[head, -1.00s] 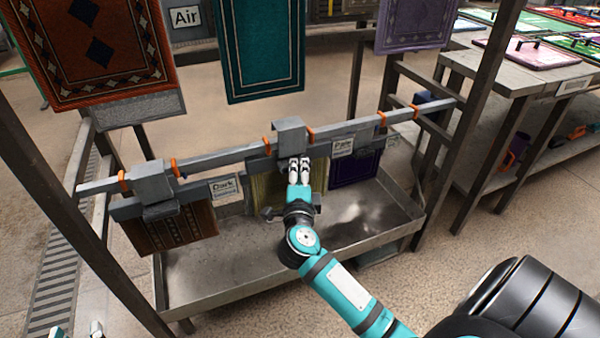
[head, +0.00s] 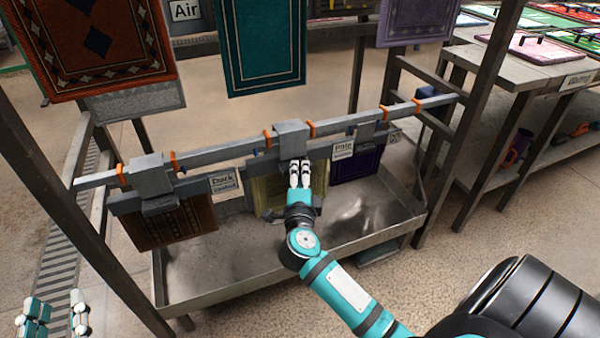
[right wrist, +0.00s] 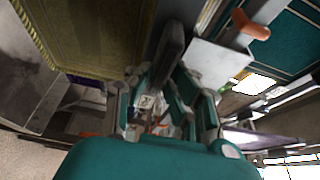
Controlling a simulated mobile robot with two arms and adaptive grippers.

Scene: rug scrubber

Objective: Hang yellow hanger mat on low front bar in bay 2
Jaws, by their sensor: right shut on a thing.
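The yellow mat (head: 262,192) hangs below the low front bar (head: 225,151), in the middle bay. A grey hanger block (head: 291,135) is at the bar above it, between two orange rings. I cannot tell whether the block rests fully on the bar. My right gripper (head: 299,172) is in front of the mat's upper part, just under the block, and hides part of both. It is shut on the hanger's grey stem, which shows in the right wrist view (right wrist: 168,50), beside the mat (right wrist: 85,35). My left gripper (head: 54,316) is empty and open at the lower left.
A brown mat (head: 172,226) hangs to the left and a purple mat (head: 357,166) to the right. "Dark" (head: 225,183) and "Pale" (head: 342,149) labels flank the middle bay. A metal tray (head: 240,260) lies below. Larger red, teal and lilac mats hang behind, above.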

